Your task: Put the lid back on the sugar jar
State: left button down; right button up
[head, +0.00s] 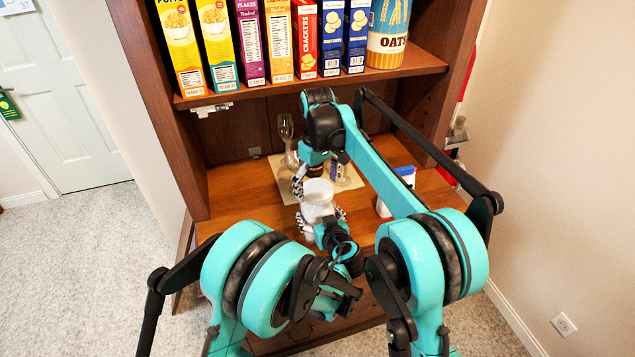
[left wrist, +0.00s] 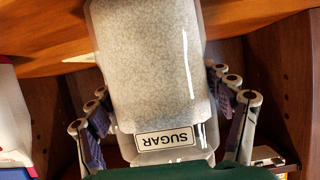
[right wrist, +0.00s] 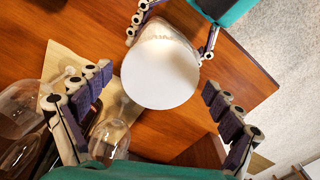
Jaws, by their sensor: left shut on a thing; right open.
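The sugar jar (head: 317,211) stands upright on the wooden counter in the head view. Its SUGAR label and pale contents show upside down in the left wrist view (left wrist: 155,75). My left gripper (head: 321,214) is shut around the jar's sides, with a finger on either side. A smooth round white top, apparently the lid (right wrist: 159,74), covers the jar in the right wrist view; it also shows in the head view (head: 318,187). My right gripper (head: 317,172) is open above and behind the jar. Its fingers are spread to either side of the white top, apart from it.
Clear stemmed glasses (right wrist: 108,138) stand on a pale board (head: 350,182) behind the jar. A white and blue container (head: 396,190) stands to the right on the counter. Cereal boxes (head: 248,40) and an oats canister (head: 388,35) fill the shelf above.

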jog(key=c, duration=1.2)
jog(key=o, duration=1.4)
jog(key=shift+c, duration=0.2)
jog(key=shift+r, duration=0.1)
notch_tip(320, 180, up, 12)
